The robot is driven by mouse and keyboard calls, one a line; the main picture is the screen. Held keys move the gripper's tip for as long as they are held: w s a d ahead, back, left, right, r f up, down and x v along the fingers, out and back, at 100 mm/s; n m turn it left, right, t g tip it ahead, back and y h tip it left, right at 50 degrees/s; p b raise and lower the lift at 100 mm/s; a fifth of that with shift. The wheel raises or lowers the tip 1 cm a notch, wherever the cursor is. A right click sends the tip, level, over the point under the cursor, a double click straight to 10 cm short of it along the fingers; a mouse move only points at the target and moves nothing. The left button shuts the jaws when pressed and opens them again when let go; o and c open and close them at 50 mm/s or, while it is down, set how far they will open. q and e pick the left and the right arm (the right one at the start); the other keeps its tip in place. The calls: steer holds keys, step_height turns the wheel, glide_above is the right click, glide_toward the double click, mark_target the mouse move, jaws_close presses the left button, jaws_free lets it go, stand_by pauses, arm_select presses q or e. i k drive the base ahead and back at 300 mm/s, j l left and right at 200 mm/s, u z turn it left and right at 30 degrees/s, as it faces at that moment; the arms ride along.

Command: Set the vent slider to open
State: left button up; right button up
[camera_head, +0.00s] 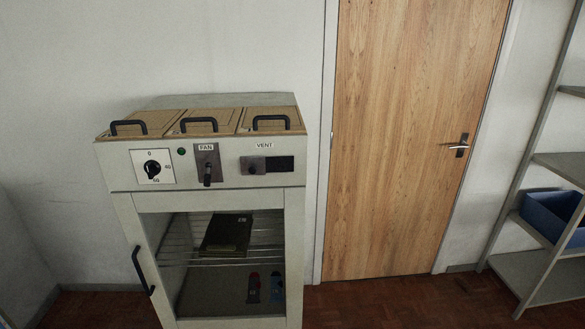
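The vent slider (253,165) is a small grey metal plate with a dark knob, under the VENT label (264,146) on the cabinet's front panel. The plate sits at the left, and a dark rectangular area (281,164) shows to its right. I cannot read any marks for its open or closed ends. Neither of my grippers is in view, and nothing touches the slider.
The cabinet (217,203) also has a dial (152,168), a green lamp (182,152), a FAN lever (207,174) and handled lids (200,122) on top. Its lower door has a black handle (142,270). A wooden door (400,140) and shelf (545,275) stand right.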

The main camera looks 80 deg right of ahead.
mark_target(254, 166)
steer(key=z, duration=2.55)
